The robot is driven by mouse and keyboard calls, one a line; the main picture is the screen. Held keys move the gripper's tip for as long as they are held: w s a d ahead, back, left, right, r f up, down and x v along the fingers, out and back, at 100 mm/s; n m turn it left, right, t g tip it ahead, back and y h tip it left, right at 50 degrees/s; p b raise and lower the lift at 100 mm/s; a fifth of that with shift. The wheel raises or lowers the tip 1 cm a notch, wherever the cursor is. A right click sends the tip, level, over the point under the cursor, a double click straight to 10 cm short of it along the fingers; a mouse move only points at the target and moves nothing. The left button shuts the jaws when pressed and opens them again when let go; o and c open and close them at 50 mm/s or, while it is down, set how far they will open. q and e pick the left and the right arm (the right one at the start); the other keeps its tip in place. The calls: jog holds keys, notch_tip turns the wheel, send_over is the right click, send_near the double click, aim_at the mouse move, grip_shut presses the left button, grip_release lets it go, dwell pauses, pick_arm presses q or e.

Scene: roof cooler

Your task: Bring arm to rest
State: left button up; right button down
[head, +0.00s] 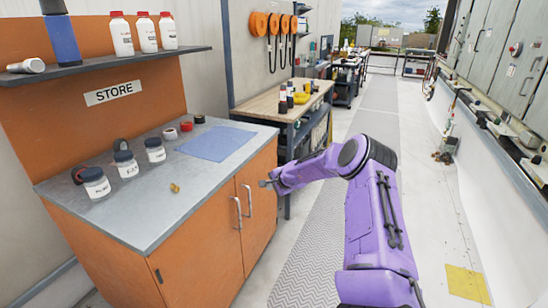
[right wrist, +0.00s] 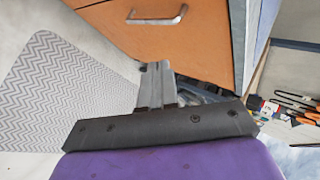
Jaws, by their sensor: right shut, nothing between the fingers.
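My right arm, purple with dark joints, comes in from the lower right in the head view. It bends left toward the orange cabinet (head: 195,225). My right gripper (head: 264,183) is small in the head view, in front of the cabinet's right door and near its handles. In the right wrist view the gripper's grey fingers (right wrist: 155,82) are together and empty. The cabinet's orange door with a metal handle (right wrist: 157,17) lies beyond them. I cannot tell whether the gripper touches the cabinet. My left gripper is not in view.
The grey cabinet top (head: 130,215) holds several jars, rolls of tape, a small brass piece (head: 175,187) and a blue mat (head: 216,141). A shelf (head: 110,60) hangs above. A workbench (head: 290,105) stands behind. The patterned walkway (head: 312,255) beside the cabinet is clear.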

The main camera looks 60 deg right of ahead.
jog(key=shift+s+d+r, duration=0.15)
jog(key=shift+s+r, duration=0.15)
jog(key=shift+s, duration=0.2)
